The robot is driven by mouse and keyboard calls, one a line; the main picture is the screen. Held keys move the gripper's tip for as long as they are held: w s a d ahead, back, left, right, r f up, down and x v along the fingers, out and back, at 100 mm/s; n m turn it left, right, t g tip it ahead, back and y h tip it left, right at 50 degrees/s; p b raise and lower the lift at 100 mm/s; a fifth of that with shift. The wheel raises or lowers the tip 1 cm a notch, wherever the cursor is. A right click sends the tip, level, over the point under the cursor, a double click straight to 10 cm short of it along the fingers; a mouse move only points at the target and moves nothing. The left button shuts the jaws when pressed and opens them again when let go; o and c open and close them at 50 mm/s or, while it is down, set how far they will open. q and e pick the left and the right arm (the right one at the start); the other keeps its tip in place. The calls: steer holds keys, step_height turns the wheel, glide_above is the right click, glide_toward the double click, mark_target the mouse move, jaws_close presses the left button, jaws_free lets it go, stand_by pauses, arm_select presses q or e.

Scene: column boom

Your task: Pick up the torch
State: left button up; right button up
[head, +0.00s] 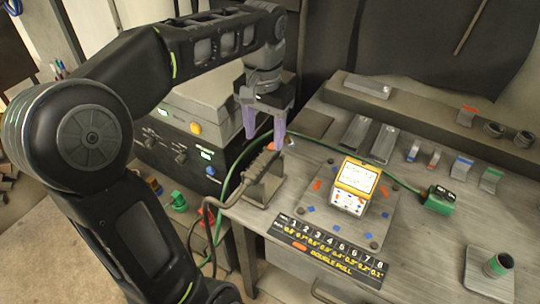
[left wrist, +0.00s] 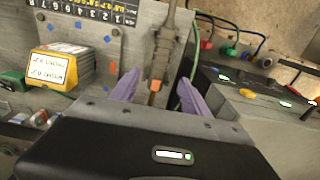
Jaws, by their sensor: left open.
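The torch (head: 261,164) has a dark ribbed handle and a cable looping off its near end. It rests on a grey stand (head: 266,190) at the left edge of the metal bench. My left gripper (head: 264,136) hangs just above the torch's far end with its purple fingers open and empty. In the left wrist view the torch (left wrist: 163,50) runs up the picture between the open fingers of my left gripper (left wrist: 158,76), with a small orange part near its end. I cannot tell whether a finger touches it. My right gripper is not in view.
A yellow and white box (head: 352,186) sits on a plate right of the torch. A numbered black strip (head: 332,246) lies in front. A green clamp (head: 437,200) lies farther right. Grey power units (head: 185,135) stand left, and cables pass close to the torch.

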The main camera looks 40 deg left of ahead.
mark_target(266, 155)
arm_select(q)
steer(key=shift+f, duration=1.35)
steer(key=shift+w+f+p, duration=0.2)
steer(key=shift+f+p, duration=0.35)
steer(key=shift+f, duration=2.05)
jaws_close()
